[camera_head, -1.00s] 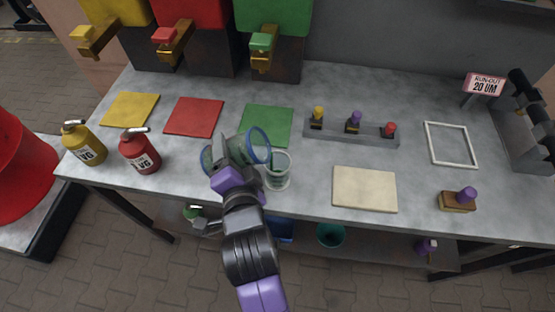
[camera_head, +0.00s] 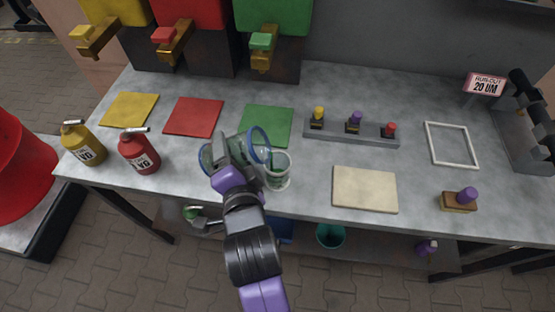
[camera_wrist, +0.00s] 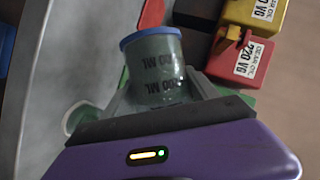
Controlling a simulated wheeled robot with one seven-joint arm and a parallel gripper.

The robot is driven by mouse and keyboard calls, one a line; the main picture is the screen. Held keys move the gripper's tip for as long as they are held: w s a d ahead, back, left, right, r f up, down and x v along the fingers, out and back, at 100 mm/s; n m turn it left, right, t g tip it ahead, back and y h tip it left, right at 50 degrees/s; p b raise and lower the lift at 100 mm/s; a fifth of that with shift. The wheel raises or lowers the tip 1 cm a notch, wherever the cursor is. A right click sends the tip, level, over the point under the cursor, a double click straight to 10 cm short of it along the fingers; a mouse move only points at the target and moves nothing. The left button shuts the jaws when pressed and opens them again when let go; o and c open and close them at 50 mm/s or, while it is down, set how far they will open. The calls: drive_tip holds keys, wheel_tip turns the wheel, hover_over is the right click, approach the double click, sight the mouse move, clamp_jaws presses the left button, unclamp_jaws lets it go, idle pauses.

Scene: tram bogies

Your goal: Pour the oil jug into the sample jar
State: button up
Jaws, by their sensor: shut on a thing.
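My gripper (camera_head: 222,165) is shut on the clear oil jug (camera_head: 240,148), which has a blue rim and is tilted to the right above the bench. The sample jar (camera_head: 278,170), a clear glass, stands upright on the bench just right of my gripper, below the jug's rim. A dark greenish tint shows inside the jar. In the wrist view the jug (camera_wrist: 158,65) fills the space between my fingers, its ML markings upside down. A round clear rim, probably the jar (camera_wrist: 80,117), shows at lower left there.
A green mat (camera_head: 267,124) lies behind the jug. Yellow and red bottles (camera_head: 140,152) stand at left. A rack with several small stoppered items (camera_head: 350,131) is behind right, and a beige pad (camera_head: 365,190) lies right of the jar.

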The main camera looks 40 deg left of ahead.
drive_tip(key=shift+r+m+b, duration=0.35)
drive_tip(key=shift+r+m, duration=0.05)
idle(2.2)
drive_tip(key=shift+f+n+h+p, duration=0.35)
drive_tip(key=shift+n+p, duration=0.35)
drive_tip(key=shift+p, duration=0.3)
drive_tip(key=shift+w+d+r+n+h+p, duration=0.15)
drive_tip(key=shift+n+h+p, duration=0.1)
drive_tip(key=shift+n+p, duration=0.4)
drive_tip(key=shift+f, duration=0.5)
drive_tip(key=shift+f+n+t+h+b, duration=0.3)
drive_tip(key=shift+f+n+t+h, duration=0.15)
drive_tip(key=shift+f+n, duration=0.2)
drive_tip(key=shift+s+a+f+n+t+h+b, duration=0.15)
drive_tip(key=shift+a+f+n+h+b, duration=0.1)
drive_tip(key=shift+f+b, duration=0.15)
drive_tip(key=shift+s+a+f+n+t+h+b, duration=0.15)
drive_tip(key=shift+f+n+b, duration=0.1)
drive_tip(key=shift+f, duration=0.2)
drive_tip(key=shift+s+a+n+t+h, duration=0.25)
drive_tip(key=shift+s+a+n+h, duration=0.1)
drive_tip(key=shift+n, duration=0.35)
drive_tip(key=shift+s+a+f+n+t+h+b, duration=0.2)
drive_tip(key=shift+f+n+t+h+b, duration=0.15)
drive_tip(key=shift+n, duration=0.3)
drive_tip(key=shift+s+a+f+n+t+h+b, duration=0.1)
drive_tip(key=shift+a+n+t+h+b, duration=0.1)
drive_tip(key=shift+n+t+h, duration=0.35)
